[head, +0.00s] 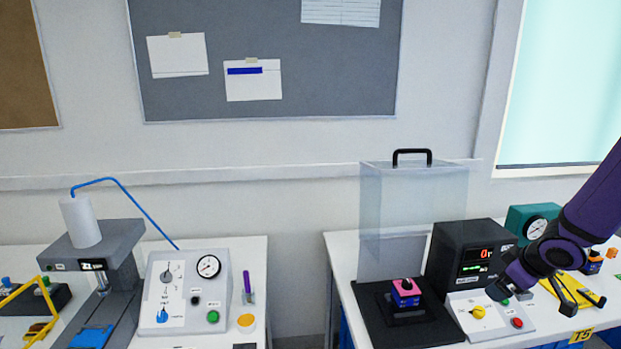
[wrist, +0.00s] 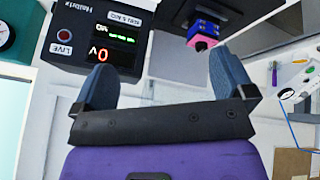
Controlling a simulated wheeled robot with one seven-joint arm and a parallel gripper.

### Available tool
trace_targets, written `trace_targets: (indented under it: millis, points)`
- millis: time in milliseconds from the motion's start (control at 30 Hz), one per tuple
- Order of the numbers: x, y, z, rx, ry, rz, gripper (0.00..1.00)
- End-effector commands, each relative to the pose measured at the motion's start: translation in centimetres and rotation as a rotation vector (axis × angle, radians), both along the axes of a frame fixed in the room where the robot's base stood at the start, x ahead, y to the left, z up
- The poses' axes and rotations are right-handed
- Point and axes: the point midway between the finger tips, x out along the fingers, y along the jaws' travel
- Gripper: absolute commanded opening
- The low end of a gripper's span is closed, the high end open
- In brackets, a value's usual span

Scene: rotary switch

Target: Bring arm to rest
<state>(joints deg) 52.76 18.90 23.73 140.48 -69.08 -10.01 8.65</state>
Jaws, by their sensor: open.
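My gripper (wrist: 162,66) is open and empty in the wrist view, its two blue-grey fingers wide apart. In the head view my purple arm comes in from the right edge, with its end above the right bench beside a white control box (head: 462,306). That box has a yellow rotary knob (head: 478,312) and a red button (head: 517,322); my arm's end partly covers its right side. A black display unit (head: 466,235) with red and green readouts stands behind it. It also shows upside down in the wrist view (wrist: 78,20).
A black balance plate (head: 372,295) with a pink and blue block (head: 406,292) stands left of the display under a clear raised shield (head: 372,200). A teal gauge (head: 522,217) stands behind my arm. The left bench holds a grey control panel (head: 180,297). A gap separates the benches.

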Motion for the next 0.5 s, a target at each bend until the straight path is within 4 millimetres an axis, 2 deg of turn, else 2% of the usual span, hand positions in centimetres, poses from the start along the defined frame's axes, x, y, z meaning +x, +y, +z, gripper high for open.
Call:
trace_targets:
  millis: [33, 267, 500]
  points:
    - [0.2, 0.3, 1.6, -0.049, 0.002, -0.022, 1.0]
    - [-0.9, 1.8, 8.2, -0.196, 0.016, -0.177, 1.0]
    - [-3.7, 5.0, 14.8, -0.245, 0.001, -0.334, 1.0]
